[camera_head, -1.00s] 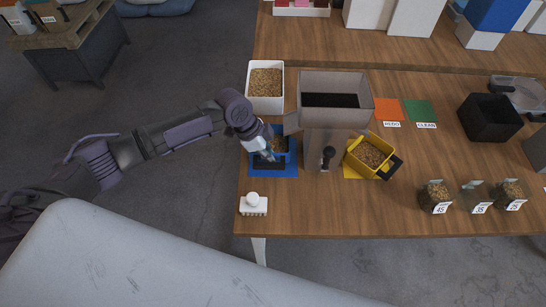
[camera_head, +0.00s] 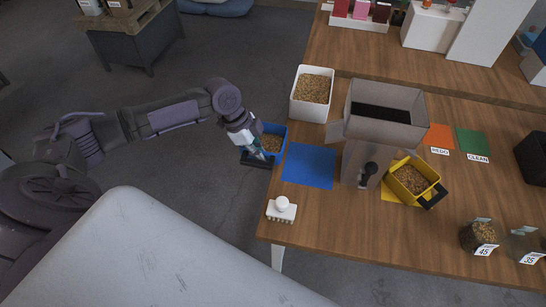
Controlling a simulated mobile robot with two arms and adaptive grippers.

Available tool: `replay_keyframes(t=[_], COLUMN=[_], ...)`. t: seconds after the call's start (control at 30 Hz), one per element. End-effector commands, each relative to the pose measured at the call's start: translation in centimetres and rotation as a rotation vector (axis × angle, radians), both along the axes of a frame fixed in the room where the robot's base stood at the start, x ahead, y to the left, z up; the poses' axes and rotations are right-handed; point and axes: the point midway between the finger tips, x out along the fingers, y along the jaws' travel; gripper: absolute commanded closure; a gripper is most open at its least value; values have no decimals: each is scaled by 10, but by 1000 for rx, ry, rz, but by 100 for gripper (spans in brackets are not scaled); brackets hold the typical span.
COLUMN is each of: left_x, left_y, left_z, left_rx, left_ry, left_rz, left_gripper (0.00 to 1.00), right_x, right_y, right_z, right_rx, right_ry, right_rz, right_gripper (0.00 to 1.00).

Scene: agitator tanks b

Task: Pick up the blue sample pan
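The blue sample pan (camera_head: 273,142) holds brown grain and has a dark handle. My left gripper (camera_head: 257,155) is at the pan's handle side and appears shut on it. The pan is held off the table's left edge, over the floor, beside the blue mat (camera_head: 308,166). The fingertips are small and partly hidden against the dark handle. The blue mat lies bare on the table. My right gripper is not in view.
A white bin of grain (camera_head: 312,89) and a grey hopper box (camera_head: 384,112) stand behind the mat. A yellow pan (camera_head: 414,178) sits to the right. A white brush (camera_head: 282,209) lies near the front left corner of the table (camera_head: 340,228).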

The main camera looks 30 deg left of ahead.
Motion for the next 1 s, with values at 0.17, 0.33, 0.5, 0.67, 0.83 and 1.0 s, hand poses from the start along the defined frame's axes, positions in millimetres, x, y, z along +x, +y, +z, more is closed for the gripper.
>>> replay_keyframes(t=[0.17,0.33,0.5,0.67,0.83,1.0], left_x=[-5,-8,-10,-11,-11,-11], left_y=[17,28,35,38,39,39], left_z=[-1,-1,0,1,1,1], left_rx=[1,0,-1,0,0,0], left_ry=[-2,-1,-2,-3,-3,-2], left_rz=[1,0,-1,-1,-1,0], left_gripper=[100,100,100,100,100,100], right_x=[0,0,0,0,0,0], right_y=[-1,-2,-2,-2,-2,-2], right_z=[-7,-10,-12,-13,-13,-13], right_rx=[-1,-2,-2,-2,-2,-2], right_ry=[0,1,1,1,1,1], right_rz=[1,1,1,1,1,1], right_gripper=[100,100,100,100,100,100])
